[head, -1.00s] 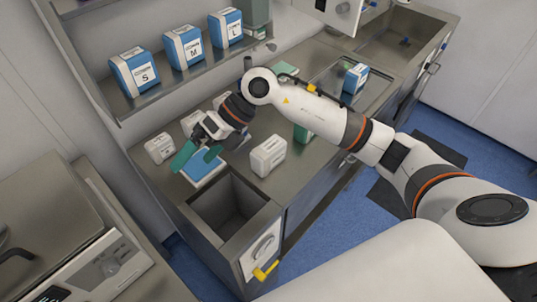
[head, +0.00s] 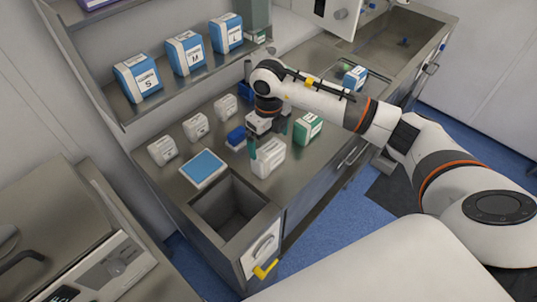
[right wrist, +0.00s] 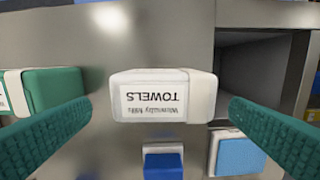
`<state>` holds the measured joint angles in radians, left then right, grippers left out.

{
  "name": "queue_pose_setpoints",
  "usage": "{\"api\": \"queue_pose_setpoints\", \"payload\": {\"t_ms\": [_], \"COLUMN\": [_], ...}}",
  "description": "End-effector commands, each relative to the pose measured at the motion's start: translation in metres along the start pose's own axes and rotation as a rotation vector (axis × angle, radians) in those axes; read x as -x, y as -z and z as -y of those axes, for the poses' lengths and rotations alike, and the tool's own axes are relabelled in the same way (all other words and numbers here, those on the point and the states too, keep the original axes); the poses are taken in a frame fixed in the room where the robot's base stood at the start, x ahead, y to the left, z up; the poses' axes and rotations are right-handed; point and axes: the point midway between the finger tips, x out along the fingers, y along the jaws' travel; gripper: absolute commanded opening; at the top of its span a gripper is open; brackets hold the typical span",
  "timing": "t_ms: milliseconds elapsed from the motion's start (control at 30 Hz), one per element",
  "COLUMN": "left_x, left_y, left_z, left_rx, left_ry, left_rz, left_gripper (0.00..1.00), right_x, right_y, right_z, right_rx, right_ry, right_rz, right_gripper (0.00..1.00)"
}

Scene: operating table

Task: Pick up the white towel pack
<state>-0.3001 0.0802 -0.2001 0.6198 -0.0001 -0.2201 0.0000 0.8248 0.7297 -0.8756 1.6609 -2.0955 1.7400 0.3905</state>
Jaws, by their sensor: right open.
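The white towel pack (head: 268,160) stands on the steel counter, right of the open bin. In the right wrist view the white pack (right wrist: 165,95) bears the label "TOWELS", upside down, and sits centred between the fingertips. My right gripper (head: 268,138) is open and points down at the pack, with its green fingers partly in front of the pack's upper part. In the right wrist view the fingers of my right gripper (right wrist: 160,108) are spread wide to either side of the pack, with gaps showing. My left gripper is not in view.
A green-and-white pack (head: 308,128) stands close on the right. A blue box (head: 237,138) lies behind, with small white packs (head: 195,127) further left. A blue-topped tray (head: 203,168) and the open bin (head: 232,207) are at the left front. A shelf (head: 150,103) overhangs the back.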

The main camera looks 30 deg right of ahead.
Motion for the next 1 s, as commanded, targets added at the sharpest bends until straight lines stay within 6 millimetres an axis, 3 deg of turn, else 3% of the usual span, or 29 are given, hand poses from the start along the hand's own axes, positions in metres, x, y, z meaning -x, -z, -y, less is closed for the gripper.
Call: {"api": "queue_pose_setpoints", "payload": {"t_ms": [200,300,600,667,833,1000], "left_x": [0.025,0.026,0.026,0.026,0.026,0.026], "left_y": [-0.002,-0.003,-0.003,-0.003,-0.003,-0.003], "left_z": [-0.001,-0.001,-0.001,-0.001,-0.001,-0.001], "left_rx": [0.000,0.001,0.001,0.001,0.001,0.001], "left_ry": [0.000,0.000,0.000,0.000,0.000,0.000], "left_rz": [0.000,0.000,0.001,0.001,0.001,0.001], "left_gripper": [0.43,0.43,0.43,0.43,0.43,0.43], "right_x": [-0.027,-0.042,-0.050,-0.050,-0.050,-0.049], "right_y": [-0.003,-0.002,-0.001,-0.001,-0.001,-0.001], "right_z": [0.004,0.003,0.003,0.003,0.003,0.003], "right_rx": [0.000,-0.001,0.001,0.001,0.001,0.001], "right_ry": [0.003,0.002,0.001,0.001,0.001,0.001], "right_rz": [0.005,0.003,0.000,0.000,0.000,-0.001], "right_gripper": [1.00,1.00,1.00,0.93,0.66,0.65]}}
